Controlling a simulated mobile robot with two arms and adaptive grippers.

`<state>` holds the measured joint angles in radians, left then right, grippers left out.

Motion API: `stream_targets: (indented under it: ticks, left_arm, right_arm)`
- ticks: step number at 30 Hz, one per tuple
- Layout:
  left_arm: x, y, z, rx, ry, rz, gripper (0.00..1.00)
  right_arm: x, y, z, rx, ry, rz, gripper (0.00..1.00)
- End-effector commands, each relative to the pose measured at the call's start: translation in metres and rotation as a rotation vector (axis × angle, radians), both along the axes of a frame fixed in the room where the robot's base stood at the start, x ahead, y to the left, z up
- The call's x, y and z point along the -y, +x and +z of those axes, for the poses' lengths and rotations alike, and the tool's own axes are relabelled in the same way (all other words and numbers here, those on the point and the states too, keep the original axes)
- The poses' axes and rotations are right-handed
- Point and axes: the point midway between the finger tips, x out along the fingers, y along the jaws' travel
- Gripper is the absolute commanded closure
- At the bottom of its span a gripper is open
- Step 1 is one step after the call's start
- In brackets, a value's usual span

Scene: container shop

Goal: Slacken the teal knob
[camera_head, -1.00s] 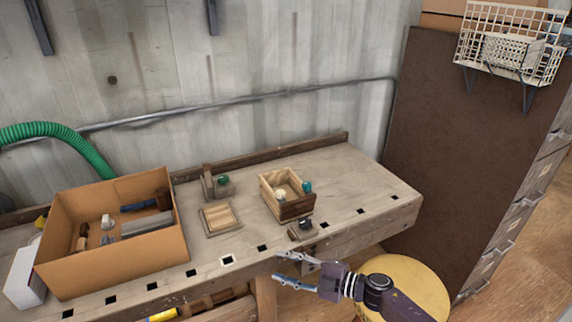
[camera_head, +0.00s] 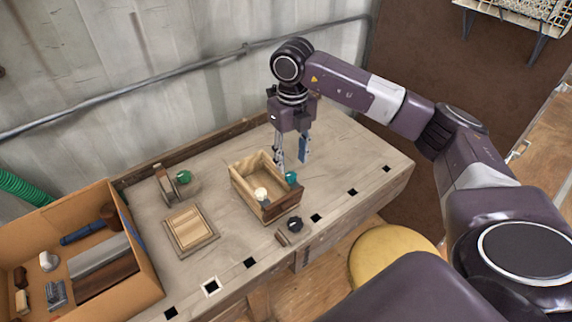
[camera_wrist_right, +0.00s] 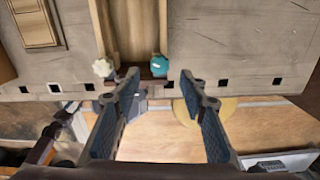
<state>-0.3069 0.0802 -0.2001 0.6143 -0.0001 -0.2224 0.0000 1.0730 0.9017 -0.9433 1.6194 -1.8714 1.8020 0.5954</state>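The teal knob (camera_head: 291,177) sits on the front right end of a small wooden box (camera_head: 243,187) on the workbench. It also shows in the right wrist view (camera_wrist_right: 159,66), just beyond the gap between my fingertips. My right gripper (camera_head: 291,160) is open and empty, pointing down above and near the knob. Its two spread fingers also show in the right wrist view (camera_wrist_right: 161,85). A white knob (camera_head: 261,193) is on the same end of the box, left of the teal one. My left gripper is not in view.
A green knob (camera_head: 183,177) is on a wooden block at the back left. A flat wooden frame (camera_head: 190,230) and a black knob (camera_head: 295,223) on a small base lie nearby. A cardboard box (camera_head: 140,255) of tools stands left. The bench's right end is clear.

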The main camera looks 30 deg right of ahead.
Motion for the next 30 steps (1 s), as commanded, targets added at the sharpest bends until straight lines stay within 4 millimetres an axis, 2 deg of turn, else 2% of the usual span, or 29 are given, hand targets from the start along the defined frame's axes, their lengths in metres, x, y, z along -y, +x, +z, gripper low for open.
stream_targets:
  ticks: [4,9,15,20,30]
  left_arm:
    - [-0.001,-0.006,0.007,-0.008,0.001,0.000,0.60]
    - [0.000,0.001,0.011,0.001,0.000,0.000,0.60]
    - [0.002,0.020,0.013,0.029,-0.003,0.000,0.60]
    - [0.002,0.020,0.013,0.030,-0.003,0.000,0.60]
    - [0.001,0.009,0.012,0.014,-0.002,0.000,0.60]
  right_arm:
    - [0.000,-0.001,-0.025,-0.005,0.001,0.000,0.61]
    - [-0.001,0.000,-0.044,-0.001,0.003,0.000,0.61]
    - [-0.001,0.000,-0.051,0.000,0.003,0.000,0.61]
    - [-0.001,0.001,-0.051,0.000,0.003,0.000,0.61]
    - [-0.001,0.001,-0.051,0.000,0.004,0.000,0.98]
